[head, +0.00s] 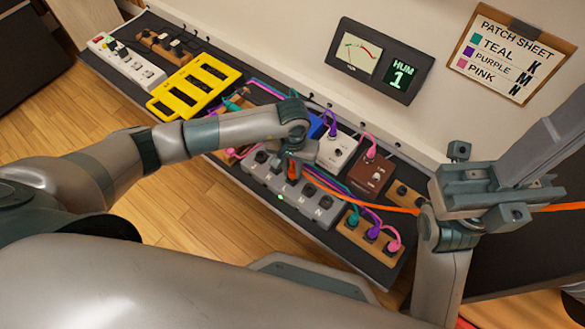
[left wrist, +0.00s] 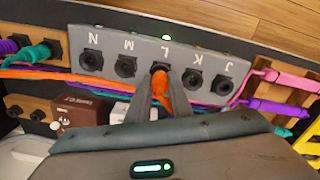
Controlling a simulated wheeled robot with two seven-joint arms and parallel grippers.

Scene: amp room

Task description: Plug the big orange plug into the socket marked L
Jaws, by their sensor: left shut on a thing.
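My left gripper (head: 291,160) reaches down over the grey socket strip (head: 255,172) in the head view. In the left wrist view its fingers (left wrist: 162,92) are shut on the orange plug (left wrist: 164,94). The plug's front end is at the socket marked L (left wrist: 160,69), lined up with it and overlapping its lower part. I cannot tell how deep it sits. The sockets marked M (left wrist: 125,66) and K (left wrist: 193,79) on either side are empty. An orange cable (head: 345,194) runs right from the plug. My right gripper (head: 545,140) is at the right, its finger gap unclear.
Teal, purple and pink plugs sit in a wooden block (head: 369,235) right of the strip. A white box (head: 337,151) and a brown box (head: 369,175) stand behind. A yellow strip (head: 195,86) lies left. A meter reading HUM 1 (head: 379,60) and a patch sheet (head: 511,55) are on the wall.

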